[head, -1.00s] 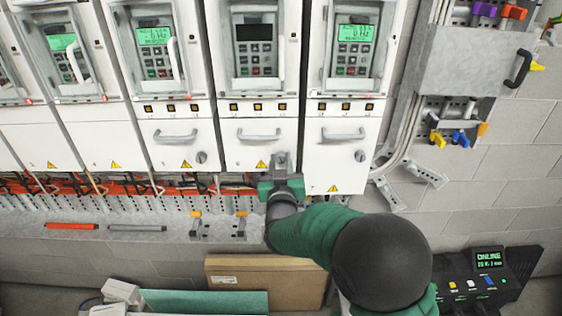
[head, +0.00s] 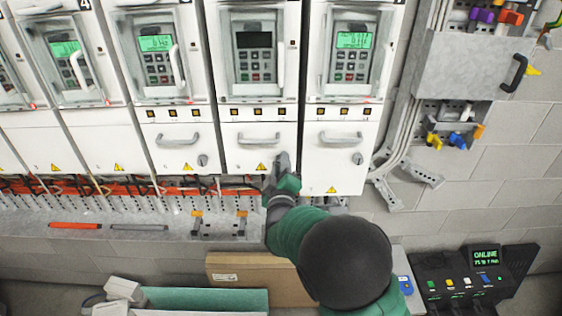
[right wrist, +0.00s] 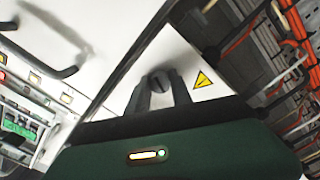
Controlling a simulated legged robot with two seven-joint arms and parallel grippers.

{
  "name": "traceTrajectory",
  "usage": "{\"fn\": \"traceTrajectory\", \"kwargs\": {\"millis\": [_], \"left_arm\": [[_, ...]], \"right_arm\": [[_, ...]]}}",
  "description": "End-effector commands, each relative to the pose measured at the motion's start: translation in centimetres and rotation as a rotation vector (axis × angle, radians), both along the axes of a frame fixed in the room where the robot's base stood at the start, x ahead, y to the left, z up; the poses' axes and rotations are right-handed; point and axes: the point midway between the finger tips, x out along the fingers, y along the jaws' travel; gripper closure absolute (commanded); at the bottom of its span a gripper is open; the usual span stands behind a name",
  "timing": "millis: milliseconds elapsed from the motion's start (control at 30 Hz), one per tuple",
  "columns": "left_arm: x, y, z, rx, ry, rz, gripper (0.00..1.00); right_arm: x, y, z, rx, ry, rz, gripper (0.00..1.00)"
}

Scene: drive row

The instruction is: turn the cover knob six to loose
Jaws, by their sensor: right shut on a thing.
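The cover of drive six (head: 240,148) is the white lower panel under the drive with the dark display. Its knob (right wrist: 160,80) shows in the right wrist view as a dark round piece with a slot, at the panel's corner. My right gripper (head: 283,160) is shut on this knob, one finger on each side of it; its fingers also show in the right wrist view (right wrist: 159,92). In the head view the gripper hides the knob. The cover sits flush in its place. My left gripper is out of view.
Neighbouring covers carry similar knobs, one at the left (head: 202,160) and one at the right (head: 358,157). Cover six has a grey handle (head: 258,139). Red cables (head: 120,187) run below the cabinets. A cardboard box (head: 285,280) and a black console (head: 468,280) stand lower down.

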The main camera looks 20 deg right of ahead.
Motion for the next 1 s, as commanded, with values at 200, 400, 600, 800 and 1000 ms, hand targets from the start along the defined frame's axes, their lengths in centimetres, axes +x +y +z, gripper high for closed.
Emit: {"fn": "traceTrajectory", "kwargs": {"millis": [200, 400, 600, 800, 1000], "left_arm": [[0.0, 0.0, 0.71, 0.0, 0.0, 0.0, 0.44], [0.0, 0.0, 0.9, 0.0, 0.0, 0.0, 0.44], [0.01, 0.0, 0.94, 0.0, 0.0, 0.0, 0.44], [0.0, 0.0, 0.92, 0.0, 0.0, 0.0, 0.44], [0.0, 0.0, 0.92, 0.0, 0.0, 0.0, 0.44]], "right_arm": [[0.01, 0.19, 0.06, -0.106, 0.031, 0.004, 1.0], [0.01, 0.22, -0.04, -0.155, 0.046, 0.004, 1.0], [0.02, 0.21, -0.08, -0.168, 0.049, 0.004, 1.0], [0.02, 0.21, -0.09, -0.168, 0.05, 0.005, 1.0], [0.01, 0.19, -0.07, -0.167, 0.049, 0.004, 0.59]]}}
